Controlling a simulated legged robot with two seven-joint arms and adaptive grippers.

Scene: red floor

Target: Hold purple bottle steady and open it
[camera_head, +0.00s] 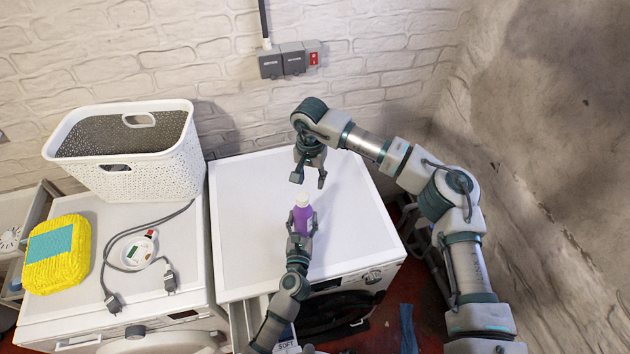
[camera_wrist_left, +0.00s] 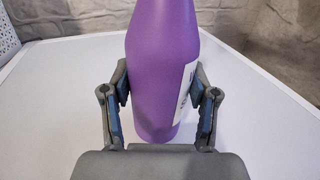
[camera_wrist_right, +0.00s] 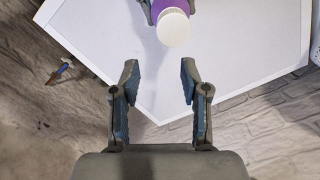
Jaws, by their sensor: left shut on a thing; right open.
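The purple bottle (camera_head: 302,216) stands upright on the white machine top, with its white cap (camera_head: 301,200) on. My left gripper (camera_head: 302,229) is shut on the bottle's body. In the left wrist view the purple bottle (camera_wrist_left: 163,75) sits between both fingers, a white label on its right side. My right gripper (camera_head: 309,183) is open and empty, above and slightly behind the bottle, pointing down. In the right wrist view the white cap (camera_wrist_right: 173,27) lies beyond the open fingertips (camera_wrist_right: 158,75), apart from them.
A white laundry basket (camera_head: 150,177) stands at the left on another machine. A yellow woven box (camera_head: 58,268) and a cable with a small white dish (camera_head: 137,252) lie before it. The white top (camera_head: 245,210) around the bottle is clear. A brick wall is behind.

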